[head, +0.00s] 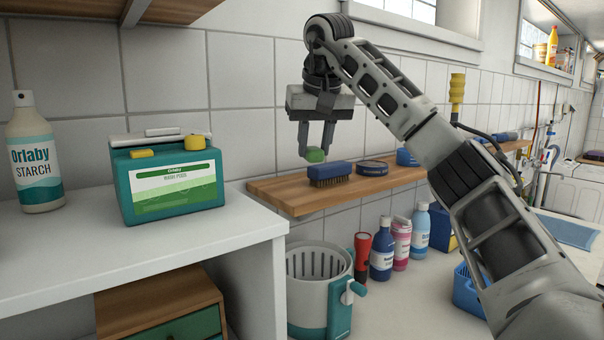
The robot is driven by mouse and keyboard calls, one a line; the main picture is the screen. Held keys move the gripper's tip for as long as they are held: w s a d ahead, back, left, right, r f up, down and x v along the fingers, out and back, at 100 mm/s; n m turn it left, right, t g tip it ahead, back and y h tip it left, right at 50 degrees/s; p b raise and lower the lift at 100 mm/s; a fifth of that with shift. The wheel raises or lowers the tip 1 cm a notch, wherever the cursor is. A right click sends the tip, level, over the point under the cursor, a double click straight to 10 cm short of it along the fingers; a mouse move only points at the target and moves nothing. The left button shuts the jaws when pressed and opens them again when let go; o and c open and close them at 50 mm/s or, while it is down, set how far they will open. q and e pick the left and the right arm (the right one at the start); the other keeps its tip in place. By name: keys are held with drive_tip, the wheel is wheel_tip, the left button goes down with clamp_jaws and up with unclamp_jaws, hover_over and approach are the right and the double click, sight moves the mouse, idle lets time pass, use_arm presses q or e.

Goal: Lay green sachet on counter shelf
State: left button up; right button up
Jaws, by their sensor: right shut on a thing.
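A small green sachet (316,155) is held between the fingertips of my right gripper (316,150). The gripper points down and is shut on it. The sachet is above the left part of the wooden counter shelf (283,193), just left of and behind a blue-backed brush. A small gap seems to lie between the sachet and the shelf, but I cannot tell its exact height. My left gripper is not in the head view.
The brush (330,174) and a dark blue round tin (372,168) sit on the shelf. Below stand a grey-white bucket (318,290), a red torch (362,255) and several bottles. A teal box (166,180) and a starch bottle (33,155) stand on the white counter at left.

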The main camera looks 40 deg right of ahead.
drive_tip(key=w+f, duration=0.2)
drive_tip(key=f, duration=0.1)
drive_tip(key=shift+w+a, duration=0.15)
drive_tip(key=shift+a, duration=0.25)
drive_tip(key=shift+w+f, duration=0.15)
drive_tip(key=shift+f, duration=1.5)
drive_tip(key=o, duration=0.7)
drive_tip(key=shift+f, duration=0.15)
drive_tip(key=shift+c, duration=0.2)
drive_tip(key=v, duration=1.2)
